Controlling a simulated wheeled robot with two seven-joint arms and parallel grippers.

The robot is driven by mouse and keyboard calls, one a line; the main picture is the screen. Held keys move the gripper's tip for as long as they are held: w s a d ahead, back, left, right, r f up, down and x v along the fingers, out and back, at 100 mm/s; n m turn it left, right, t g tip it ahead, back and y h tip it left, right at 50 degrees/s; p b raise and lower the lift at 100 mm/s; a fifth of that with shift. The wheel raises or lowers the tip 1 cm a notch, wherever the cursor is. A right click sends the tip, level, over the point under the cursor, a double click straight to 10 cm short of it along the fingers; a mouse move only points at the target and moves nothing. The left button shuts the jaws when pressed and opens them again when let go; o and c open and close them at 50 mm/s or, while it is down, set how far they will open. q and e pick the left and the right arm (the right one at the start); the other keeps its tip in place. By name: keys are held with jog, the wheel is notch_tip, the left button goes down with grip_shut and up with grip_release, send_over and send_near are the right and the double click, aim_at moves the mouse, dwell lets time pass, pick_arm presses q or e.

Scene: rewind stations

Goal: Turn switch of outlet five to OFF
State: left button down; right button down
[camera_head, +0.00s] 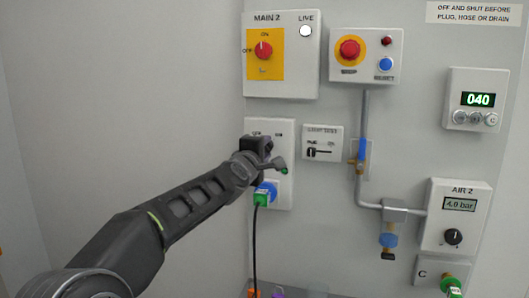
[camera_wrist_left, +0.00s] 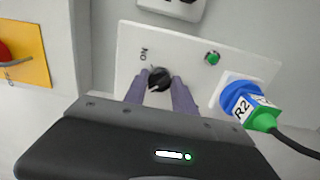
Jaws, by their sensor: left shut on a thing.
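The outlet panel (camera_head: 287,190) is a white plate on the grey wall, also in the left wrist view (camera_wrist_left: 125,75). It carries a black rotary switch (camera_wrist_left: 160,78), a small green lamp (camera_wrist_left: 212,58) and a blue socket (camera_wrist_left: 237,95) holding a green plug (camera_wrist_left: 266,117) marked R2. "ON" is readable beside the switch; no outlet number is legible. My left gripper (camera_wrist_left: 160,83) is shut on the black switch, a finger on each side. In the head view the left gripper (camera_head: 277,164) hides the switch. My right gripper is not in view.
A MAIN 2 box (camera_head: 307,75) with a red knob is above the panel. A red-button box (camera_head: 392,70), a small lever box (camera_head: 323,155), a grey pipe (camera_head: 363,120) and an AIR 2 box (camera_head: 437,240) are to the right. A black cable (camera_head: 255,245) hangs from the plug.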

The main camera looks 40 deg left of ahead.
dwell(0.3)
pick_arm(q)
jog(key=c, duration=1)
grip_release()
jog(key=v, duration=0.7)
jog(key=shift+s+d+p, duration=0.1)
jog(key=shift+s+p, duration=0.2)
jog(key=shift+s, duration=0.05)
